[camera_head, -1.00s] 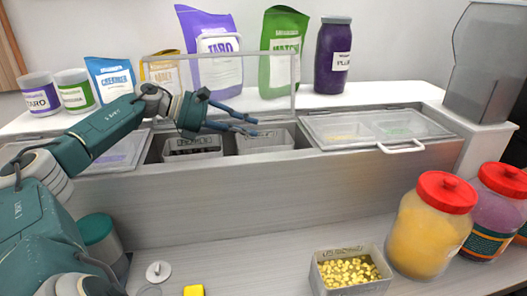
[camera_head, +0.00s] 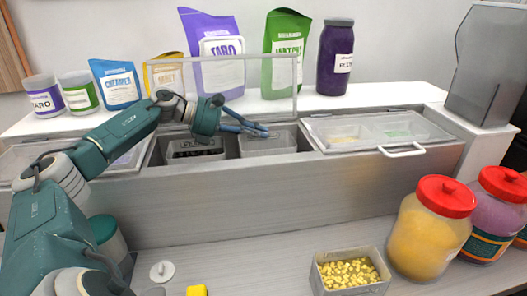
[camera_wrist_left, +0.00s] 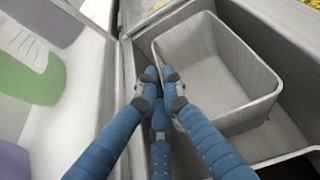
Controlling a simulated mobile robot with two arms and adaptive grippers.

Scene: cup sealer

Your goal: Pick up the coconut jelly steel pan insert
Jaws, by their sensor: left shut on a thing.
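An empty grey steel pan insert (camera_head: 266,147) sits in the open well of the counter, and its bare inside shows in the left wrist view (camera_wrist_left: 215,85). I cannot read a label on it, so I cannot tell if it is the coconut jelly one. My left gripper (camera_head: 262,131) reaches in from the left, its blue fingers low over this pan's rear edge. In the left wrist view the fingertips (camera_wrist_left: 161,80) are together at the pan's rim, shut on it. The exact grip is partly hidden by the fingers. My right gripper is not in view.
A pan with dark contents (camera_head: 195,157) stands left of the empty one. A clear raised lid (camera_head: 270,80) stands behind the well; a closed lid (camera_head: 375,128) is to the right. A pan of yellow cubes (camera_head: 335,282) and red-lidded jars (camera_head: 432,235) stand on the front counter.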

